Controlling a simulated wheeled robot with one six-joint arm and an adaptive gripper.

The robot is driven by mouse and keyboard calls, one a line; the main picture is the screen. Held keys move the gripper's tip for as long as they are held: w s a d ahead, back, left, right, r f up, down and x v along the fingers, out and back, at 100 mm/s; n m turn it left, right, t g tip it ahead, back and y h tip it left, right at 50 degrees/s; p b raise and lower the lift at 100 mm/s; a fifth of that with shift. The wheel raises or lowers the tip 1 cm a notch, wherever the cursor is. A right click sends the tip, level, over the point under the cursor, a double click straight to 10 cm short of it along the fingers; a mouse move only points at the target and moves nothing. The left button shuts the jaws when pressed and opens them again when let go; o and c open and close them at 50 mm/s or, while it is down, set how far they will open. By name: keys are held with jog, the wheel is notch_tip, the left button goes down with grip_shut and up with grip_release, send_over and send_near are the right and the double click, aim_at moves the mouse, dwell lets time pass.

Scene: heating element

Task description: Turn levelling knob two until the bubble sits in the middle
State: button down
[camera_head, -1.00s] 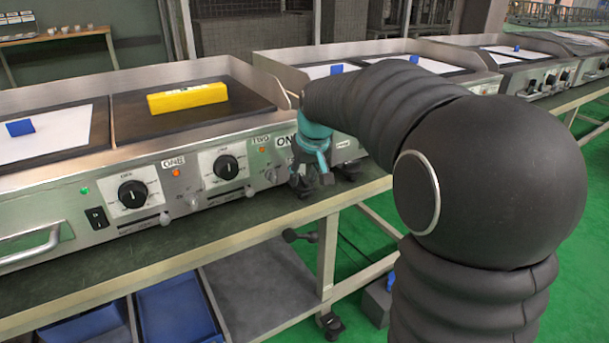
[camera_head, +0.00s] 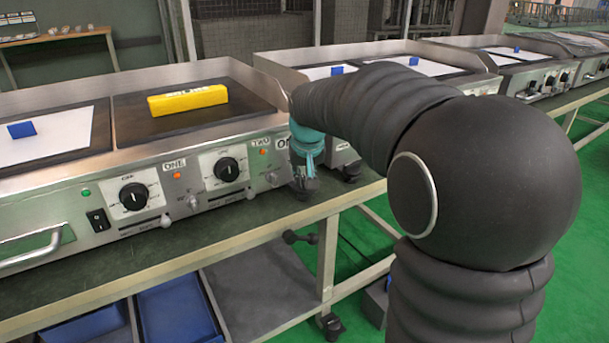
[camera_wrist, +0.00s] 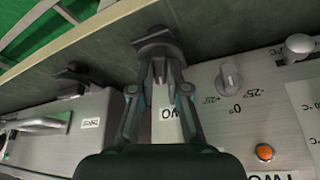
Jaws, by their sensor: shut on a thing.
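A yellow spirit level (camera_head: 188,100) lies on the dark right-hand plate of the near griddle; its bubble is too small to read. My gripper (camera_head: 305,188) is low at the griddle's front right corner, just above the table. In the wrist view my gripper (camera_wrist: 160,66) points down the front panel, its fingers closed together at a dark, lobed levelling knob (camera_wrist: 154,36) at the panel's bottom edge. The fingers are shut on this knob and cover part of it. In the head view my gripper and arm hide the knob.
The griddle's front (camera_head: 110,207) carries black dials, small grey knobs and lamps. In the wrist view a small grey knob (camera_wrist: 229,77) is right of the fingers. A neighbouring griddle's dark foot (camera_wrist: 72,78) is to the left. The table's front strip (camera_head: 215,228) is clear.

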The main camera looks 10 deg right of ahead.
jog(key=shift+a+m+h, duration=0.1)
jog(key=shift+m+h, duration=0.4)
jog(key=shift+m, duration=0.8)
jog(key=c, duration=1.2)
grip_release()
jog(key=shift+o, duration=0.2)
jog(key=v, duration=1.2)
jog(key=shift+w, duration=0.15)
